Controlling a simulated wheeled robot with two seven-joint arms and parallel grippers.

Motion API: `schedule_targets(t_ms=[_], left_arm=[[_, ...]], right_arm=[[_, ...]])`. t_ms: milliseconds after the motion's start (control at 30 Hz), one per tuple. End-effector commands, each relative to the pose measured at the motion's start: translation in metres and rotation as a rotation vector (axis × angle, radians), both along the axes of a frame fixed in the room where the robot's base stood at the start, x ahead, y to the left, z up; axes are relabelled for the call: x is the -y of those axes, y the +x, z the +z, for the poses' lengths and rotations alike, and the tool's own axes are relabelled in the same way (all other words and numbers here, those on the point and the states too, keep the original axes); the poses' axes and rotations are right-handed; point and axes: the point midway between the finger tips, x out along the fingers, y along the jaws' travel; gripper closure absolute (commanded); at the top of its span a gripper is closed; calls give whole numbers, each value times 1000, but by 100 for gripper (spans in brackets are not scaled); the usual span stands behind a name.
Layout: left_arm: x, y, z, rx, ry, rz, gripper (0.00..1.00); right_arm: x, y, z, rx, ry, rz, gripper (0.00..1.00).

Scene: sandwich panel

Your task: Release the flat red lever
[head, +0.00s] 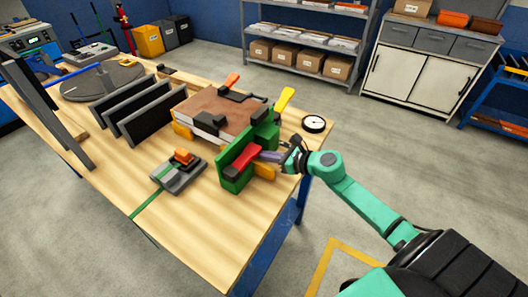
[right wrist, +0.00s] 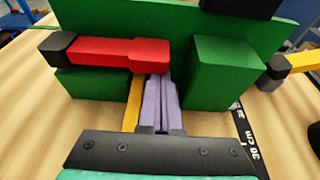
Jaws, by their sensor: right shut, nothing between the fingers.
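The flat red lever (head: 243,160) with a dark end lies horizontally along the front of the green fixture (head: 236,182) at the table's right side. In the right wrist view, the red lever (right wrist: 118,52) runs leftward from the middle, with its black end at the left. My right gripper (head: 264,156) is shut and empty. In the right wrist view, its purple fingers (right wrist: 160,80) are together just below the lever's right end, between green blocks. I cannot tell whether they touch the lever. My left gripper is not in view.
A brown-topped panel (head: 218,110) sits behind the green fixture. A yellow lever (head: 285,99) and an orange lever (head: 232,80) stick up around it. A round dial (head: 314,124) lies at right. A small grey fixture (head: 178,176) and dark upright plates (head: 140,112) stand left. The front tabletop is clear.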

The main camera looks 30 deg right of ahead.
Motion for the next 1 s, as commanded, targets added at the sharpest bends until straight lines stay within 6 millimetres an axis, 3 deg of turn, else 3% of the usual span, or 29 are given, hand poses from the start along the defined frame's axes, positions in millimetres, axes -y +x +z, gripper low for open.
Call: schedule_targets(t_ms=[233,533,1000], left_arm=[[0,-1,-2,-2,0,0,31],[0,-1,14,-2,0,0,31],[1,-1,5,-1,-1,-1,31]], right_arm=[[1,0,4,20,-36,2,100],[-5,-3,56,223,-380,3,100],[-5,-2,51,245,-404,-2,100]])
